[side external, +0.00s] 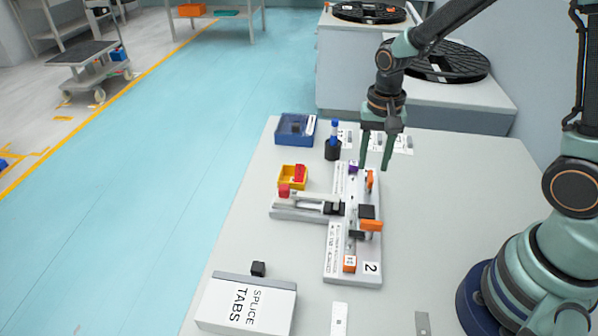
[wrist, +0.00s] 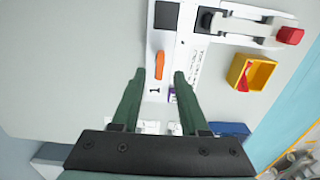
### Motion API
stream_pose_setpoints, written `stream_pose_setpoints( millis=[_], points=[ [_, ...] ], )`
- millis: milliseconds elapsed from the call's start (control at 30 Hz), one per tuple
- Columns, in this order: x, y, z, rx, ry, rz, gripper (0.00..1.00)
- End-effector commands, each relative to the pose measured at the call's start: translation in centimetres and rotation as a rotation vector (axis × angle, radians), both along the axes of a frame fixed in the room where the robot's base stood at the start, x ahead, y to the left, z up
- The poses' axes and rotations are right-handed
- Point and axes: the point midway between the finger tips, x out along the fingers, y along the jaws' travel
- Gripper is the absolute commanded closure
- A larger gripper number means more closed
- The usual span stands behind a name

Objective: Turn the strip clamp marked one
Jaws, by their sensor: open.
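The strip clamp marked one has an orange lever (wrist: 159,65) beside a small "1" label (wrist: 154,90); the lever lies lengthwise along the white fixture (wrist: 186,68). In the side external view this orange lever (side external: 370,181) is at the fixture's far end. My gripper (side external: 375,167) is open and empty, pointing down at that end. In the wrist view my gripper (wrist: 160,74) has its fingertips on either side of the lever, apart from it as far as I can tell. A second orange lever (side external: 371,225) lies crosswise nearer the "2" label (side external: 371,267).
A purple piece (wrist: 172,95) is close to the right finger. A red-knobbed arm (side external: 305,199) crosses the fixture's left side by a yellow bin (side external: 289,183). A blue box (side external: 294,130) and a blue-topped bottle (side external: 333,142) stand behind. The table right of the fixture is clear.

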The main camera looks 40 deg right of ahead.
Motion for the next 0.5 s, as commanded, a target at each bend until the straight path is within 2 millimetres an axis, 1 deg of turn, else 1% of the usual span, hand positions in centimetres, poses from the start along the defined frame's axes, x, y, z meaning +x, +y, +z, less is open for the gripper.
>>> stream_pose_setpoints(
  millis=[33,200,333,500],
  points=[
    [-0.1,0.0,-0.9,0.000,0.006,0.000,0.56],
    [0.0,0.0,-2.7,0.000,0.003,0.001,0.56],
    [0.0,0.0,-3.3,0.000,0.000,0.001,0.56],
    [0.0,0.0,-3.5,0.000,-0.001,0.001,0.56]
  ],
)
